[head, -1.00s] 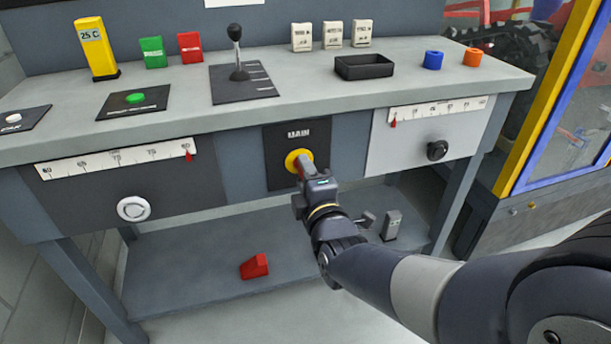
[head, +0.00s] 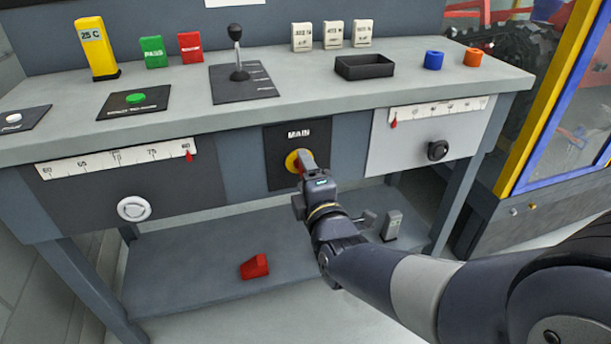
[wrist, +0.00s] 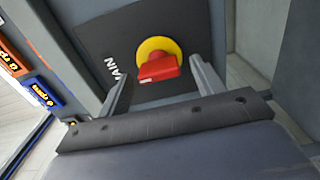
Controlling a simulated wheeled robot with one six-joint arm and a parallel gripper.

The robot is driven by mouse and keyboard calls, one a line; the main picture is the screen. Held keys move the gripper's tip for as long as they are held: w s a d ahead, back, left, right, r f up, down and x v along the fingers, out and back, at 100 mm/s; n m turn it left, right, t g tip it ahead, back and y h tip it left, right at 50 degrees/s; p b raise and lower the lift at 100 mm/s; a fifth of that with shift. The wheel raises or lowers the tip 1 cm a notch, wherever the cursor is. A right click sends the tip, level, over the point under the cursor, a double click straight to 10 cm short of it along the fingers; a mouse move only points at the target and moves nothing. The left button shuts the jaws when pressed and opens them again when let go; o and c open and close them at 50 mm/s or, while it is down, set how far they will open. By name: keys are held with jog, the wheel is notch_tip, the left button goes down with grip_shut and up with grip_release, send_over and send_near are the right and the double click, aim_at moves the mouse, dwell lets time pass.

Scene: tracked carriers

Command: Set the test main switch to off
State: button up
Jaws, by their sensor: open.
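The main switch (head: 292,161) is a red handle on a round yellow base, set in a black plate (head: 282,179) marked MAIN on the bench front. In the wrist view the red handle (wrist: 158,68) sticks out from the yellow disc (wrist: 158,50). My gripper (head: 306,168) is in front of the switch and hides part of it in the head view. In the wrist view my gripper (wrist: 158,85) is open, with one finger on either side of the red handle. Gaps show between the handle and both fingers.
A white knob (head: 134,209) is left of the switch and a black knob (head: 438,151) right of it, each under a scale. A red block (head: 254,267) and a grey block (head: 392,225) rest on the lower shelf. A yellow-blue framed enclosure (head: 560,110) stands at right.

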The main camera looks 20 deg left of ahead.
jog(key=p+v, duration=0.2)
jog(key=v, duration=0.9)
jog(key=shift+p, duration=0.3)
jog(key=shift+a, duration=0.15)
jog(key=b+x, duration=0.2)
jog(key=x, duration=0.8)
jog(key=shift+w+b, duration=0.3)
jog(key=shift+w, duration=0.1)
